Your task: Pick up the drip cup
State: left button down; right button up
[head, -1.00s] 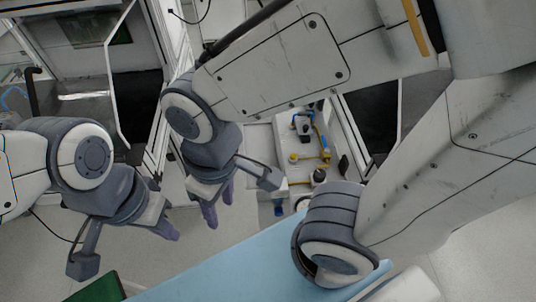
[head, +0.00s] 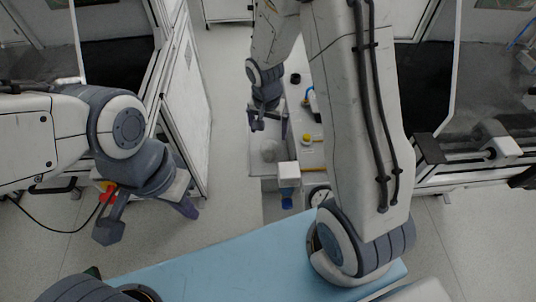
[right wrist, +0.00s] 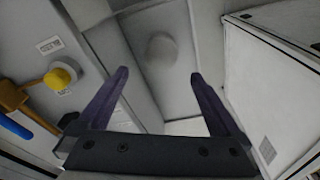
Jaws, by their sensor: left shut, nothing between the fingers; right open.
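A pale grey, rounded cup-like thing (head: 268,151), seemingly the drip cup, sits on a light grey surface (head: 257,165) at the left side of the bench. It also shows, blurred, in the right wrist view (right wrist: 161,48), ahead of the open fingers and roughly between them. My right gripper (head: 264,123) is open and empty, just beyond the cup in the head view; whether it touches the cup I cannot tell. My left gripper (head: 187,208) is shut and empty, apart to the left over the floor.
A yellow knob (head: 305,139) stands on the bench right of the cup; it also shows in the right wrist view (right wrist: 61,76). A white box (head: 288,169) with a blue part (head: 287,196) is at the near end. A white cabinet (head: 184,110) stands left, with clear floor between.

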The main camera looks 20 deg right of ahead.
send_near(269, 146)
jog(key=shift+s+a+f+b, duration=0.15)
jog(key=shift+s+f+b, duration=0.15)
jog(key=shift+s+f, duration=0.6)
jog(key=f, duration=0.1)
jog(key=f+b, duration=0.1)
jog(key=f, duration=0.3)
jog(key=shift+w+f, duration=0.1)
jog(key=shift+w, duration=0.2)
jog(key=c, duration=1.3)
